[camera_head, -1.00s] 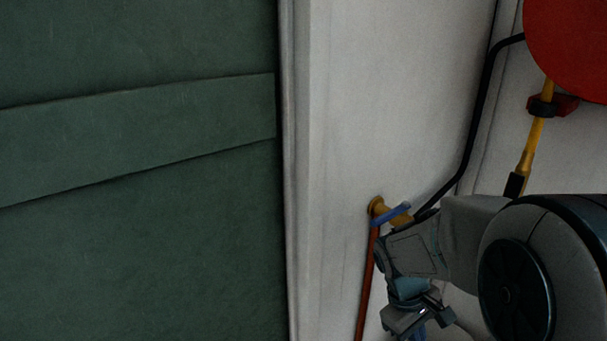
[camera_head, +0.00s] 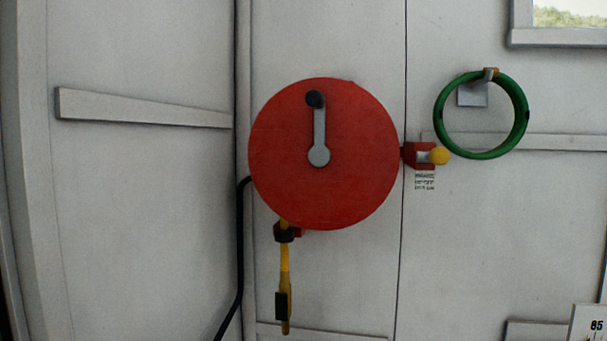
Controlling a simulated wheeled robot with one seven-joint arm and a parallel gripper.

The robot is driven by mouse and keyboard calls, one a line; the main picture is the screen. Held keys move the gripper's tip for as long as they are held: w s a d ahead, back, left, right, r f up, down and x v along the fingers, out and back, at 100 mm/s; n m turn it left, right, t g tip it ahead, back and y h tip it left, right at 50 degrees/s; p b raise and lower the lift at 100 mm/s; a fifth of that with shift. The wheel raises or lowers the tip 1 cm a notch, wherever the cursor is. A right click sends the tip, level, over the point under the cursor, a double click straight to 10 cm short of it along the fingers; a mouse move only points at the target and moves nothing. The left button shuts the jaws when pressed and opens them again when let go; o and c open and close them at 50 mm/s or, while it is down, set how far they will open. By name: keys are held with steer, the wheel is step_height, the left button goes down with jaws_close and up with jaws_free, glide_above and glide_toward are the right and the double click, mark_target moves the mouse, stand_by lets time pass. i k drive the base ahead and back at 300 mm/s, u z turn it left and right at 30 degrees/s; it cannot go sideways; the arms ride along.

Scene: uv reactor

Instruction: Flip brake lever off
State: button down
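A red bracket (camera_head: 414,149) with a yellow round knob (camera_head: 440,155) sits just right of the red disc, and appears to be the brake lever. The knob points right, toward the viewer. A small printed label (camera_head: 425,182) is right below it, its text too small to read surely. The large round red disc (camera_head: 280,150), like a hose reel, is on the white wall. It bears a grey crank (camera_head: 319,135) with a black knob at its top, the crank standing upright. My gripper is not in view.
A green hoop (camera_head: 522,110) hangs on the wall right of the lever. A yellow nozzle (camera_head: 285,270) hangs below the disc, and a black cable (camera_head: 240,240) runs down to its left. A window (camera_head: 565,17) is at top right. The wall face below the lever looks clear.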

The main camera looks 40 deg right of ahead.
mark_target(439, 156)
steer(key=z, duration=2.05)
steer(key=k, duration=1)
steer(key=u, duration=0.85)
steer(key=i, duration=0.9)
steer(key=z, duration=0.95)
